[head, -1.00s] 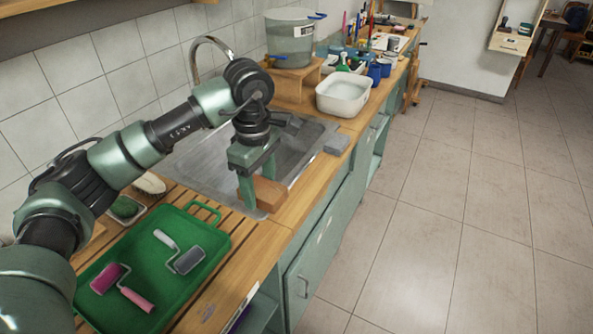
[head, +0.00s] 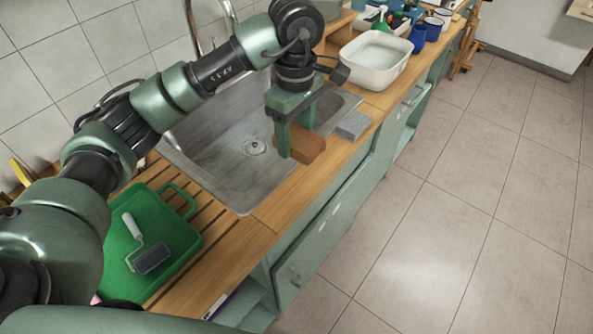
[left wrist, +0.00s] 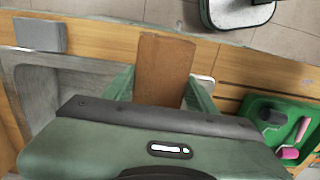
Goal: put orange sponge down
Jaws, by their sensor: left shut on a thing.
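The orange sponge (head: 306,146) is a brown-orange block at the front rim of the sink. My left gripper (head: 298,142) is shut on it, with a green finger on either side. In the left wrist view the sponge (left wrist: 163,68) sits between the two fingers (left wrist: 160,88) and reaches over the wooden counter edge. I cannot tell whether its underside touches the counter or the sink rim. My right gripper is not in view.
A grey block (head: 353,125) lies on the counter right of the sponge. The metal sink (head: 225,165) is empty. A green tray (head: 187,235) with a roller (head: 150,256) stands at left. A white basin (head: 375,65) stands behind. Bare wooden counter (head: 290,200) lies in front.

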